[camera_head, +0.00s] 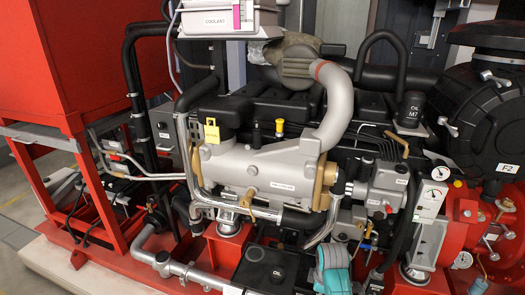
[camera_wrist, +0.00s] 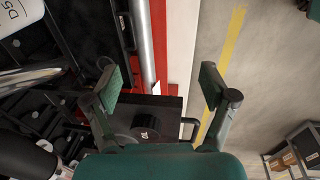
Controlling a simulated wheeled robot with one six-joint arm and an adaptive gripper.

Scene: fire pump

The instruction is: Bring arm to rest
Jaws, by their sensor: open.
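In the wrist view my gripper (camera_wrist: 160,82) is open, with its two green-padded fingers wide apart and nothing between the pads. Beyond it lie the machine's red base, a pale plinth edge and the grey floor, seen from above. A black box with a round black cap (camera_wrist: 147,124) shows below the gap between the fingers, apart from them as far as I can tell. In the head view I cannot make out my gripper for certain; a turquoise and grey part (camera_head: 333,270) at the bottom edge may belong to my arm.
The pump engine (camera_head: 265,165) fills the head view, with pipes and hoses standing out. A red tank (camera_head: 80,55) is at left, and a round black housing (camera_head: 490,110) at right. In the wrist view, clear floor (camera_wrist: 262,90) with a yellow line lies right; a shelf (camera_wrist: 295,150) stands lower right.

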